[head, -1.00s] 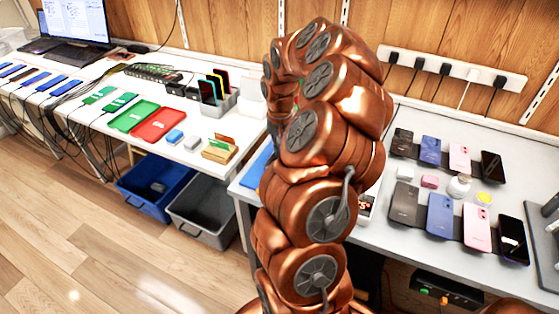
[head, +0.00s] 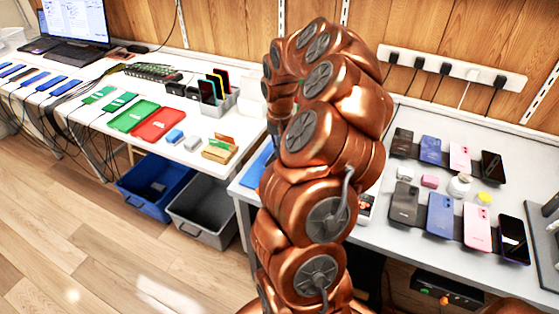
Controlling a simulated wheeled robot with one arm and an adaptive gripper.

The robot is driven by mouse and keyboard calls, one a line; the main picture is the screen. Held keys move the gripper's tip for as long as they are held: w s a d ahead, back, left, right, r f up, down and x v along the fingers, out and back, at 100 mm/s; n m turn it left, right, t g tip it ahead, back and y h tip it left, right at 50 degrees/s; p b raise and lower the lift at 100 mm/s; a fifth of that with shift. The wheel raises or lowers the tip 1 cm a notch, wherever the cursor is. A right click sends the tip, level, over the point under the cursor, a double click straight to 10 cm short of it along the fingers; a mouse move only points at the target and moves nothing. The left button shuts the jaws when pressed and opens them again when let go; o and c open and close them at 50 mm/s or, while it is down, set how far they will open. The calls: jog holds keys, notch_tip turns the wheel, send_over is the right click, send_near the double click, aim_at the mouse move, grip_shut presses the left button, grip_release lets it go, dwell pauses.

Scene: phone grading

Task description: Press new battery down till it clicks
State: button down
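I cannot make out the new battery in the head view. My own copper-coloured arm fills the middle of the picture and covers the part of the right bench where it reaches down. My gripper is hidden behind the arm. A strip of a blue mat (head: 256,166) shows just left of the arm on the right bench (head: 378,242). A small tray with red and dark bits (head: 365,205) shows partly at the arm's right side.
Several phones, including a pink one (head: 477,228) and a black one (head: 513,239), lie on the right bench. The left table holds a red tray (head: 158,124), a green tray (head: 131,115) and several phones on cables. A blue bin (head: 152,204) and a grey bin (head: 206,229) stand below.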

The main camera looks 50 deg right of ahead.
jog(key=shift+f+b, duration=0.7)
jog(key=shift+f, duration=0.4)
dwell(0.3)
jog(key=shift+r, duration=0.2)
dwell(0.3)
jog(key=shift+r+p, duration=0.5)
jog(key=shift+r, duration=2.85)
